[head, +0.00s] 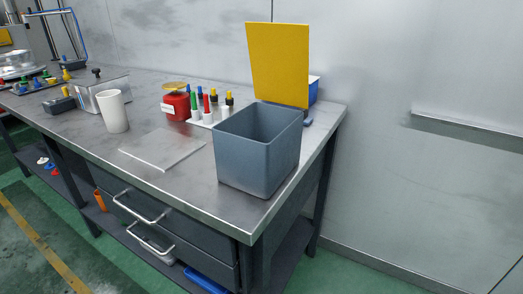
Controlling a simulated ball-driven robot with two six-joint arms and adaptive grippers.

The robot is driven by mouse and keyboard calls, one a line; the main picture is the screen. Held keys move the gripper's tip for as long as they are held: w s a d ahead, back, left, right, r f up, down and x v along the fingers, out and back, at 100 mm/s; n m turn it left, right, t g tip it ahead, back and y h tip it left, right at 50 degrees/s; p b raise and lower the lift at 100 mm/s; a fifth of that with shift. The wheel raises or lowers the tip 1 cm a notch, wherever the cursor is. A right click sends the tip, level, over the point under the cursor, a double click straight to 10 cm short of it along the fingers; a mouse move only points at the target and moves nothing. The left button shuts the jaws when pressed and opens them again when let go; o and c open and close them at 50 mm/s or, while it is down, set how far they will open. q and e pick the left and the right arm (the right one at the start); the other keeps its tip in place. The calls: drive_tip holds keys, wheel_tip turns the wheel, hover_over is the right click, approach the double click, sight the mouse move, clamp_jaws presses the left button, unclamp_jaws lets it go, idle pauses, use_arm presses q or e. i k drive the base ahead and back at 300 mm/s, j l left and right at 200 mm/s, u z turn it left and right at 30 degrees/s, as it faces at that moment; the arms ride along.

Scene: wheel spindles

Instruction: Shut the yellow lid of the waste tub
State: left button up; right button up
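The waste tub (251,158) is a blue-grey square bin on the right end of the metal workbench. Its yellow lid (278,62) stands open, upright at the tub's back edge and leaning slightly back. The tub's mouth is uncovered and the inside that shows looks empty; its bottom is hidden. Neither of my grippers is in the head view.
The bench top (175,185) has a flat clear plate (162,149) left of the tub. A white cup (114,111), a red container (176,105) and several coloured bottles (207,106) stand behind. A blue object (314,91) is partly hidden behind the lid. A wall is to the right.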

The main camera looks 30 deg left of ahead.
sight(279, 52)
drive_tip(key=i+u, duration=0.1)
drive_tip(key=u, duration=1.3)
drive_tip(key=i+l+u, duration=0.15)
drive_tip(key=l+u, duration=1.15)
drive_tip(key=i+l, duration=0.05)
drive_tip(key=l, duration=0.1)
